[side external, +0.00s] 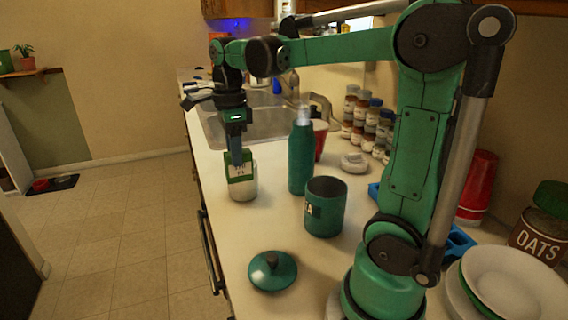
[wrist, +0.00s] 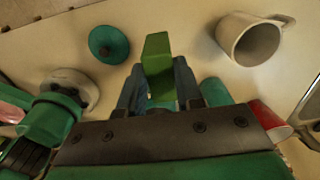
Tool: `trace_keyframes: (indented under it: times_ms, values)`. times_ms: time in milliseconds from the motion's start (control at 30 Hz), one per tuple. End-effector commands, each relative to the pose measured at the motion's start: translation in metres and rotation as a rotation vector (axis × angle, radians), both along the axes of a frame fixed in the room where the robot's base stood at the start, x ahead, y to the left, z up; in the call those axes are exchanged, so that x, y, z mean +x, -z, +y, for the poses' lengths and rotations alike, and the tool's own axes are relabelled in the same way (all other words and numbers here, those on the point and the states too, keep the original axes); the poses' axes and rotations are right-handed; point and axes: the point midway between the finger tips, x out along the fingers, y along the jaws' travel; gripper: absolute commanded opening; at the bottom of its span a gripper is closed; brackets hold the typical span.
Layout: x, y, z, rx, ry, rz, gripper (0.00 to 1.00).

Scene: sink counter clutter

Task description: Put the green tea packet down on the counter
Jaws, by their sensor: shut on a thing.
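The green tea packet (side external: 239,167) is a small box with a pale label, upright in my gripper (side external: 236,150) in the side view. In the wrist view the packet's green end (wrist: 157,55) shows between the two fingers of my gripper (wrist: 158,80), which are shut on it. In the side view the packet appears in front of a white mug (side external: 244,187); in the wrist view the mug (wrist: 246,40) stands apart, to the right of the packet. The pale counter (side external: 225,250) lies below. I cannot tell how far the packet is above it.
A teal bottle (side external: 301,155) and an open teal canister (side external: 325,208) stand right of the mug. A teal lid (side external: 272,271) lies near the front edge. The sink (side external: 215,130) is behind. The counter between mug and lid is clear.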

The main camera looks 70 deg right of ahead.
Motion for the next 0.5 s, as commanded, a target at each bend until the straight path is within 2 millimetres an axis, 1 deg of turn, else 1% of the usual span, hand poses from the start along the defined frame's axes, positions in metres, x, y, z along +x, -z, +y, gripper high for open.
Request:
trace_keyframes:
  times_ms: [33, 100, 300, 400, 500]
  values:
    - [0.001, 0.013, -0.001, 0.0, 0.0, 0.0, 0.0]
    - [0.0, 0.029, 0.0, 0.0, 0.0, 0.0, 0.0]
    - [0.001, 0.073, -0.001, 0.0, 0.0, 0.0, 0.0]
    - [0.001, 0.089, -0.001, 0.0, 0.0, 0.0, 0.0]
    - [0.001, 0.099, -0.001, 0.0, 0.0, 0.0, 0.0]
